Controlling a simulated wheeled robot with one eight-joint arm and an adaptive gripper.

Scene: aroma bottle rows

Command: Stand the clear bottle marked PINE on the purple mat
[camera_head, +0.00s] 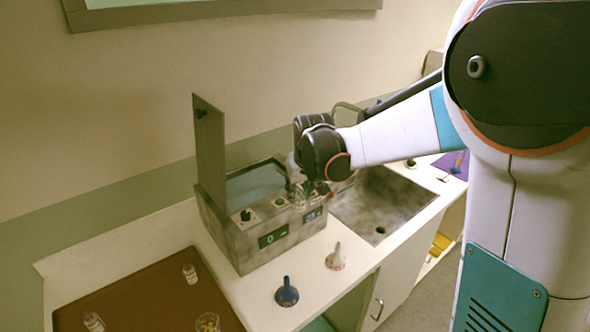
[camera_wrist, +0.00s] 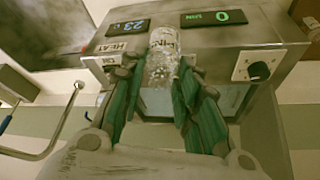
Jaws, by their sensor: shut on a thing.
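My gripper (camera_head: 302,190) is over the front right part of a grey bath device (camera_head: 247,245). In the wrist view its green fingers (camera_wrist: 160,92) are shut on a clear bottle (camera_wrist: 162,62). The bottle has a dark printed label that appears upside down; its letters are small and hard to read with certainty. In the head view the bottle is mostly hidden by my gripper. The purple mat (camera_head: 455,160) lies on the counter at the right, beyond the sink, partly hidden by my arm.
The device has a raised lid (camera_head: 209,150), knobs and green and blue displays. A sink (camera_head: 385,205) lies between it and the mat. A blue funnel (camera_head: 287,293) and a white funnel (camera_head: 336,259) stand in front. Small clear bottles (camera_head: 190,274) stand on a brown mat (camera_head: 140,300).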

